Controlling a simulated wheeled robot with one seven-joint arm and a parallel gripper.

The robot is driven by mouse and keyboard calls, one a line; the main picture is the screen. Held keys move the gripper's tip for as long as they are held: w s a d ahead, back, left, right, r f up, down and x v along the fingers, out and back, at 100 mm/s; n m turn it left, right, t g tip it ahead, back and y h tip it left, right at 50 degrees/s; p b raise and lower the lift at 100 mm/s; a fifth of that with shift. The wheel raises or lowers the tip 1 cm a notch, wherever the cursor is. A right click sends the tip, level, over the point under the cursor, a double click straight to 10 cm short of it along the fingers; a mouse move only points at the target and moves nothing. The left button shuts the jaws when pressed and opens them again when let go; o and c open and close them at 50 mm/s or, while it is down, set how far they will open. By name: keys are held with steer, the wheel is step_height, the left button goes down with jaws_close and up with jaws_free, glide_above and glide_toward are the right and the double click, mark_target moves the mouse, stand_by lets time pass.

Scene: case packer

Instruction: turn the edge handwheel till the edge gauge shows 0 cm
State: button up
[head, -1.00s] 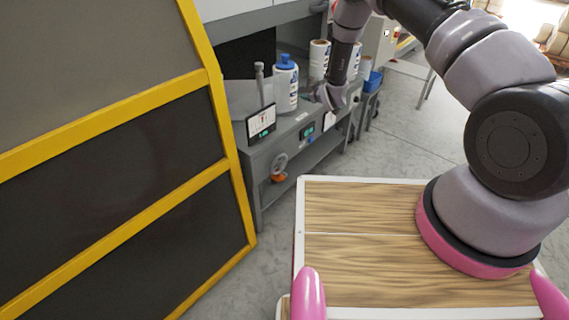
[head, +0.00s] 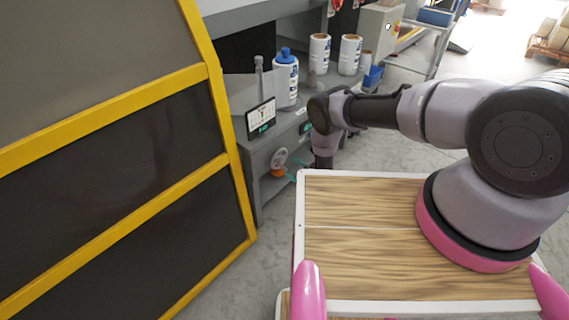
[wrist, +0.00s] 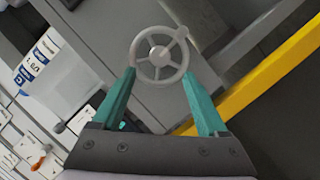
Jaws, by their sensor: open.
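The grey spoked handwheel (head: 279,157) sits on the front of the grey machine bench, and it shows near the top middle of the wrist view (wrist: 150,71). It has a round rim, a hub and a small grip at its upper right. My gripper (wrist: 159,74) is open, its teal fingers either side of the wheel's lower part in the picture; contact cannot be told. In the head view my gripper (head: 291,169) is just right of the wheel. A small display (head: 306,128) on the bench front is partly covered by my arm; its reading is not legible.
A tilted screen (head: 261,119) stands on the bench edge, beside a white bottle with a blue cap (head: 286,80) and white rolls (head: 319,52). An orange part (head: 278,173) is by the wheel. A yellow-framed dark panel (head: 228,130) stands close on the left.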

mark_target(283, 161)
steer(key=x, duration=0.7)
jaws_close()
steer(key=shift+d+r+m+g, duration=0.1)
steer(key=shift+m+g, duration=0.2)
steer(key=shift+m, duration=0.3)
jaws_free()
steer(key=shift+s, duration=0.1)
steer(key=v, duration=1)
steer(key=shift+s+d, duration=0.2)
steer(key=shift+d, duration=0.1)
